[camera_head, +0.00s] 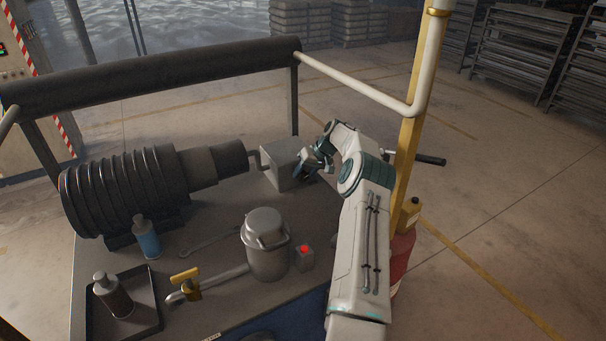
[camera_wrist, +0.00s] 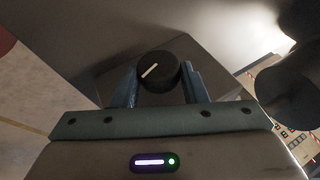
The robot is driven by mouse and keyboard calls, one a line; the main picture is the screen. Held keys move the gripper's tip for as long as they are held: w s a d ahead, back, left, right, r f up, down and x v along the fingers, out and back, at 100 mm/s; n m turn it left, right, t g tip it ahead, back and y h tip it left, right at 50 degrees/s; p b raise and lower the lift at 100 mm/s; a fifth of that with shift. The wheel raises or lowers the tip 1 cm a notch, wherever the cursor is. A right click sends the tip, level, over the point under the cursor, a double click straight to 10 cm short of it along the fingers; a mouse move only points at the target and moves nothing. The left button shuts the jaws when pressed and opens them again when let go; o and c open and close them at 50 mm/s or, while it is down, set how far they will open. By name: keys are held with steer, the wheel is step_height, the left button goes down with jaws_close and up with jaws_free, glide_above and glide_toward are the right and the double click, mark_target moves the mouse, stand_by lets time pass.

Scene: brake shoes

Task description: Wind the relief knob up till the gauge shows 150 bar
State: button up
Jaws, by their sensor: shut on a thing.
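The relief knob (camera_wrist: 158,72) is a black round knob with a white pointer line, seen in the wrist view. The line slants from lower left to upper right. My gripper (camera_wrist: 162,85) has one blue finger on each side of the knob and is shut on it. I cannot make out a gauge or any reading in either view.
A ribbed motor (camera_head: 118,193) joins the block's left side. A yellow post (camera_head: 409,130) stands right of my arm.

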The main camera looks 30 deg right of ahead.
steer(key=o, duration=1)
steer(key=shift+c, duration=0.2)
steer(key=b+v, duration=0.2)
steer(key=v, duration=1)
